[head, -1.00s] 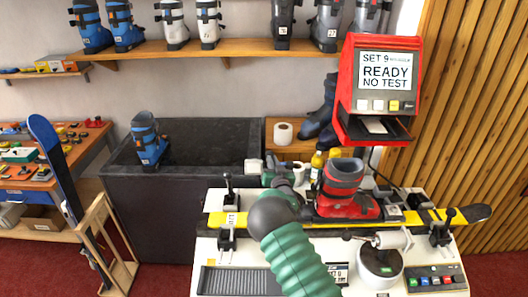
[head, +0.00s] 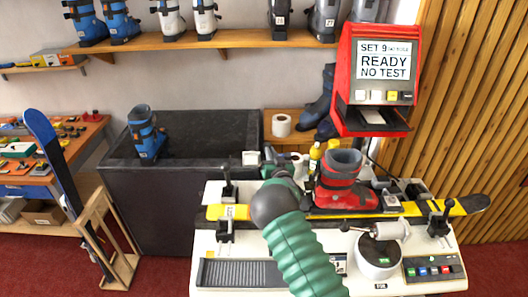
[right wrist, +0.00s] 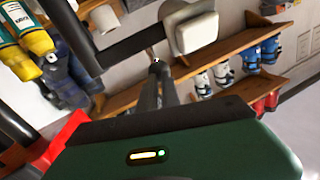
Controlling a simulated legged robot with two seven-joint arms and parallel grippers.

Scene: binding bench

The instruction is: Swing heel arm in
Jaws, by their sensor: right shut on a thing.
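A red ski boot (head: 343,182) stands upright on a yellow ski (head: 450,210) clamped across the white bench (head: 215,240). My right arm reaches over the bench from the front, and its gripper (head: 268,160) is beyond the ski, left of the boot. In the right wrist view the fingers (right wrist: 157,66) are shut on a dark bar (right wrist: 120,52), which looks like the heel arm. A pale pad (right wrist: 197,32) sits at its end; a pale block (head: 250,158) beside the gripper in the head view seems the same pad. The grip is mostly hidden in the head view. My left gripper is out of view.
A red machine (head: 378,80) reading "READY NO TEST" stands behind the boot. Yellow-capped bottles (head: 314,158) stand close left of the boot. A dark bin (head: 185,190) is at left. A white drum (head: 378,258) and a button box (head: 433,270) sit at front right.

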